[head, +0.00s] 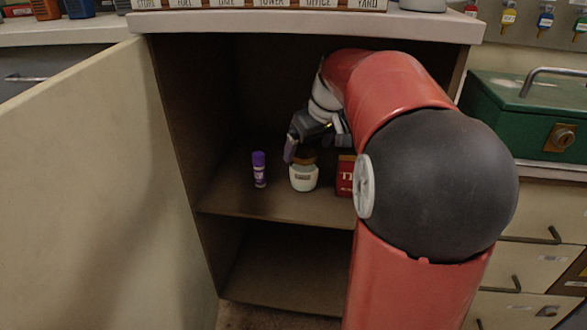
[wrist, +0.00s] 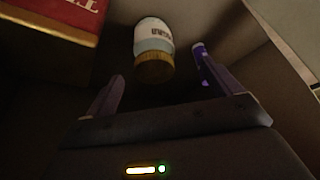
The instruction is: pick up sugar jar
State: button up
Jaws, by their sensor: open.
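The sugar jar (head: 303,178) is a small white jar with a brown lid, standing upright on the cabinet's upper shelf. In the wrist view the jar (wrist: 153,42) appears upside down, its label partly readable and its lid towards my gripper. My gripper (head: 316,146) is just above the jar in the head view, with its fingers apart. In the wrist view my gripper (wrist: 161,76) is open and empty, and the jar shows beyond the gap between its fingers. I cannot tell the exact distance between fingers and jar.
A purple tube (head: 259,169) stands left of the jar; it also shows beside one finger in the wrist view (wrist: 199,52). A red tin (head: 345,176) stands close on the right, partly hidden by my arm. The cabinet door (head: 70,170) is open at left. The lower shelf looks empty.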

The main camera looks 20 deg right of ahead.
aim_at(306, 153)
jog(key=shift+w+d+f, duration=0.2)
jog(key=shift+w+f, duration=0.05)
jog(key=shift+f, duration=0.15)
jog(key=shift+x, duration=0.9)
jog(key=b+x, duration=0.1)
jog(key=x, duration=0.1)
jog(key=w+x, duration=0.1)
jog(key=x, duration=0.2)
jog(key=shift+d+b, duration=0.25)
jog(key=shift+b, duration=0.1)
jog(key=shift+r, duration=0.1)
jog(key=c, duration=1.4)
jog(key=shift+o, duration=0.2)
